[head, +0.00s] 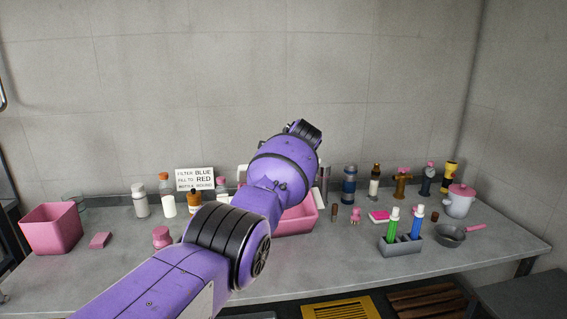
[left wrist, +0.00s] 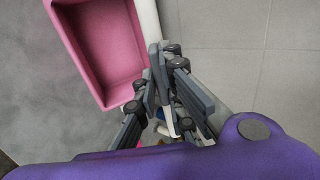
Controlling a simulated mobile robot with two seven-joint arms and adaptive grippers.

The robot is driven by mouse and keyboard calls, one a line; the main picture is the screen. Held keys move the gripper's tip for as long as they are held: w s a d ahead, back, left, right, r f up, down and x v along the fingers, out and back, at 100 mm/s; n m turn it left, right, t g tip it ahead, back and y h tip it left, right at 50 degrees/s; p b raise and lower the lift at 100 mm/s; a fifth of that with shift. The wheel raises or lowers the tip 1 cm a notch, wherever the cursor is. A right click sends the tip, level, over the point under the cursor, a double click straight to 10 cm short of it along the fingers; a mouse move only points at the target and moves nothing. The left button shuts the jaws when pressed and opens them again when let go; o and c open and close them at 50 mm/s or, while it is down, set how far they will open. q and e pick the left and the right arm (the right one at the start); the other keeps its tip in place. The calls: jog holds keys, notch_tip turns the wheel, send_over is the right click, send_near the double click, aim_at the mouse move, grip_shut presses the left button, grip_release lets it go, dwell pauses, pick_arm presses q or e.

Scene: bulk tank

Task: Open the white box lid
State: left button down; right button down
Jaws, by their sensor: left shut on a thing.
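The box (left wrist: 105,45) is open in the left wrist view, with its pink inside showing and empty. A white strip (left wrist: 146,22), which looks like the lid seen nearly edge-on, runs along its right side. My left gripper (left wrist: 163,48) has its fingertips together at the lower end of this strip, shut on what looks like the lid's edge; the fingers partly hide the contact. My arm hides the gripper there. My right gripper is not in view.
A pink bin (head: 52,229), bottles (head: 140,200) and a sign (head: 195,179) stand left on the grey counter. At right are several bottles, a grey rack (head: 400,245) with green and blue tubes, a pan (head: 451,237) and a white pot (head: 459,205). A wall stands close behind.

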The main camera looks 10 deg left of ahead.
pick_arm(q)
jog(key=shift+r, duration=0.1)
dwell(0.6)
jog(key=c, duration=1.8)
grip_release()
jog(key=shift+c, duration=0.2)
jog(key=v, duration=1.2)
jog(key=shift+a, duration=0.1)
